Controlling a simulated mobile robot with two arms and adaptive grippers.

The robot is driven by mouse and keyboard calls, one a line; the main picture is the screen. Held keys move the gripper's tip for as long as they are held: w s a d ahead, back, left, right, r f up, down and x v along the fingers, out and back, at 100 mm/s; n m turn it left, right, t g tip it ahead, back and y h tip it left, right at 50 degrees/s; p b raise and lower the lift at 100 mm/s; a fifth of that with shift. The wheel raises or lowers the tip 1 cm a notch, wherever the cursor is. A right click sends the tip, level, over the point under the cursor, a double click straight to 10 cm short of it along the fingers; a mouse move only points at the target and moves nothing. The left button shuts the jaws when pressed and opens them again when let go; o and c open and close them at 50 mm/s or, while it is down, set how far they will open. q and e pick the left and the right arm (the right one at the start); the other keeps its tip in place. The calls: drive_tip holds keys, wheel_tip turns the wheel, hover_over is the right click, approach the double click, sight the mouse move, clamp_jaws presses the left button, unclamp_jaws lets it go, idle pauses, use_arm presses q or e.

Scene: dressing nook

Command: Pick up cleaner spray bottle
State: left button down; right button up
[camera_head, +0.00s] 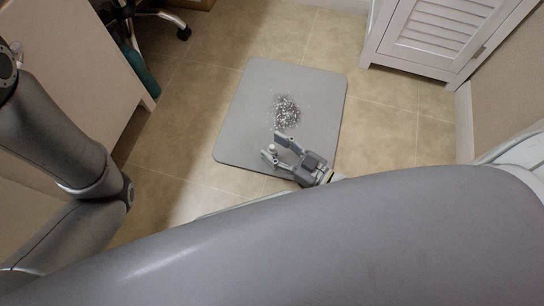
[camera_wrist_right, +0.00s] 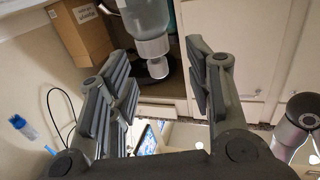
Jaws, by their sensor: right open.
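I cannot make out the cleaner spray bottle for certain in either view. A small blue and clear item (camera_wrist_right: 22,127) shows at the left of the right wrist view; it may be a bottle, but it is too small to tell. My right gripper (camera_head: 276,149) is over the near part of the grey mat in the head view. Its fingers are spread and hold nothing, as the right wrist view also shows (camera_wrist_right: 160,62). My left arm shows at the left of the head view; its gripper is out of sight.
The grey mat (camera_head: 258,90) lies on tiles with a speckled silvery patch (camera_head: 286,110) on it. A white louvred cabinet (camera_head: 425,45) stands at upper right, a white panel (camera_head: 75,50) at left, with a teal object (camera_head: 140,72) beside it. A cardboard box (camera_wrist_right: 80,30) is at upper left.

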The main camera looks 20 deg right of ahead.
drive_tip(key=shift+w+a, duration=0.35)
drive_tip(key=shift+w, duration=0.15)
clamp_jaws()
drive_tip(key=shift+r, duration=0.1)
